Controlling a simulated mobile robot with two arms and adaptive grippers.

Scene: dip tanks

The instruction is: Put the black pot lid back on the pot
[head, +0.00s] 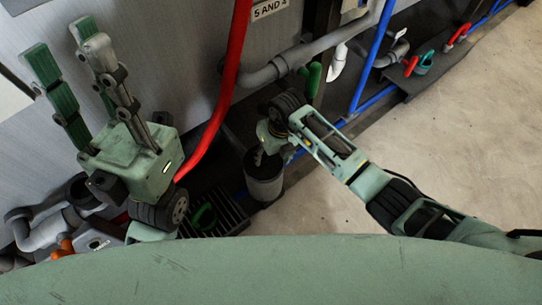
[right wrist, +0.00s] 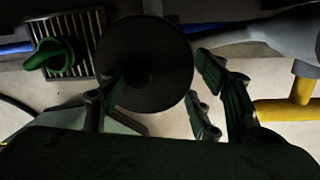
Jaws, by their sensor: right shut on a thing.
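The black pot lid (right wrist: 150,45) shows as a dark round disc in the right wrist view, just beyond my right gripper's fingers. My right gripper (right wrist: 165,100) is shut on the lid; the exact grip point is too dark to make out. In the head view, my right gripper (head: 274,148) points down over the dark grey pot (head: 265,187), which stands upright on the floor. The gripper hides part of the pot's top, and I cannot tell whether lid and rim touch. My left gripper (head: 92,75) is raised at the left, open and empty, fingers up.
A floor grate (head: 232,210) with a green-handled thing (head: 203,215) lies left of the pot. Open floor (head: 450,130) lies to the right.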

